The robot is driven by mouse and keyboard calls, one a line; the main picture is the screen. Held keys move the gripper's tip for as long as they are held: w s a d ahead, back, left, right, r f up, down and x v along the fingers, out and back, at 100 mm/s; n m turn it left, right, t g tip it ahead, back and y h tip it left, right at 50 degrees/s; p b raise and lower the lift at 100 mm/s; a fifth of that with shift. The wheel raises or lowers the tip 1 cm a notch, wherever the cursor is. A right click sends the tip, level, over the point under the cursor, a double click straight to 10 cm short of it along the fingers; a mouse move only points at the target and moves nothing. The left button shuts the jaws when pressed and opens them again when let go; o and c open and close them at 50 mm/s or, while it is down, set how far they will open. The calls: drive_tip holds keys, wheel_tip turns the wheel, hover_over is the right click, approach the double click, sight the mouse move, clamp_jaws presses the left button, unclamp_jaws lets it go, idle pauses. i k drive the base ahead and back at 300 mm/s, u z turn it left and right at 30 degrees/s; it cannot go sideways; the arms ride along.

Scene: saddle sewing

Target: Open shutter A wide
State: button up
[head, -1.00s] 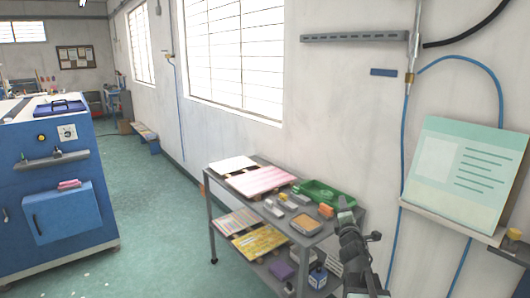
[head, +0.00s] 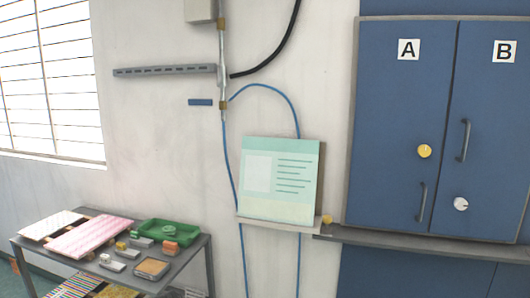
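Shutter A (head: 398,110) is a blue panel on the cabinet at the right of the head view, marked with a white "A" label (head: 408,49). It looks shut. It has a yellow round knob (head: 424,151) and a dark upright handle (head: 421,202) low near its right edge. Shutter B (head: 490,130) is beside it on the right, also looking shut, with a dark handle (head: 463,140) and a white round knob (head: 461,204). My gripper is not in view.
A grey ledge (head: 420,243) runs below the shutters. A green and white board (head: 280,180) stands on a small shelf left of the cabinet. A grey cart (head: 190,268) with a green tray (head: 168,233) and several small items stands at lower left.

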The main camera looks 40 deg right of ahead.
sight(405, 68)
drive_tip(key=z, duration=1.15)
drive_tip(key=i, duration=0.35)
drive_tip(key=u, duration=0.05)
